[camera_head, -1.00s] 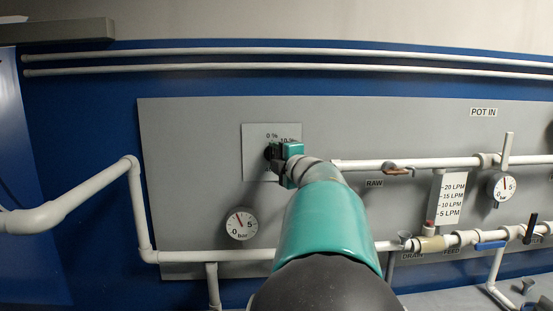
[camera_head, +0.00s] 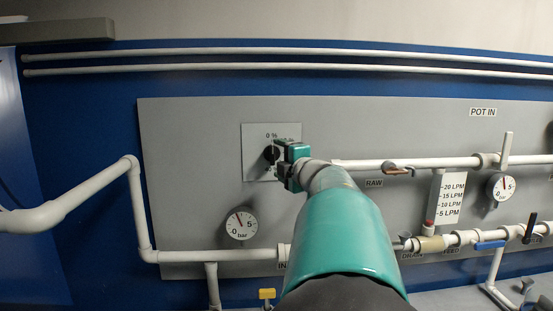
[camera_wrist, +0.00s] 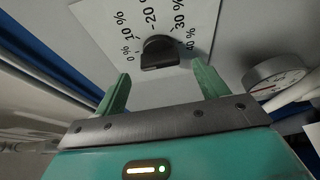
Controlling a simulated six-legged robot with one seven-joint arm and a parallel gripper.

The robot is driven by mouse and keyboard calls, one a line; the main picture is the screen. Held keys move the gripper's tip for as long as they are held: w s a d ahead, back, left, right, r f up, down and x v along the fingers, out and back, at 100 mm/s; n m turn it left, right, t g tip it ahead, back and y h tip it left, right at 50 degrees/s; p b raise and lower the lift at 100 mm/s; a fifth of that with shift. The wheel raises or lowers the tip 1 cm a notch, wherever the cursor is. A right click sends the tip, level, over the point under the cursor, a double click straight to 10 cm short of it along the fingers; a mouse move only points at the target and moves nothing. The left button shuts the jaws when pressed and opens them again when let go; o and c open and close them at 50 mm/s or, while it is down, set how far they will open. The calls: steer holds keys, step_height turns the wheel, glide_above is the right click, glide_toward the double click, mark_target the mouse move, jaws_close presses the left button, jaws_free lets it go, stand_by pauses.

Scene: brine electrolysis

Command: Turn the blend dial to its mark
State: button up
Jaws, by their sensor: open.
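The blend dial is a black knob (camera_head: 271,154) on a white square plate (camera_head: 250,135) on the grey panel. In the wrist view the knob (camera_wrist: 160,50) sits below a printed scale from 0 % to 40 %. I cannot tell which value the knob points to, and no separate mark stands out. My gripper (camera_wrist: 160,76) is open and empty, with one green finger on either side of the knob's line and the tips short of it. In the head view my gripper (camera_head: 284,163) is just right of the knob and hides part of the plate.
A round gauge (camera_head: 241,224) is below left of the plate. White pipes (camera_head: 410,163) run right of it, with a flow scale (camera_head: 451,197) and another gauge (camera_head: 501,187). A gauge (camera_wrist: 275,77) is close to the right finger in the wrist view.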

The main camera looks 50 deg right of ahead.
steer(key=v, duration=1)
steer(key=shift+s+a, duration=0.25)
steer(key=shift+s, duration=0.1)
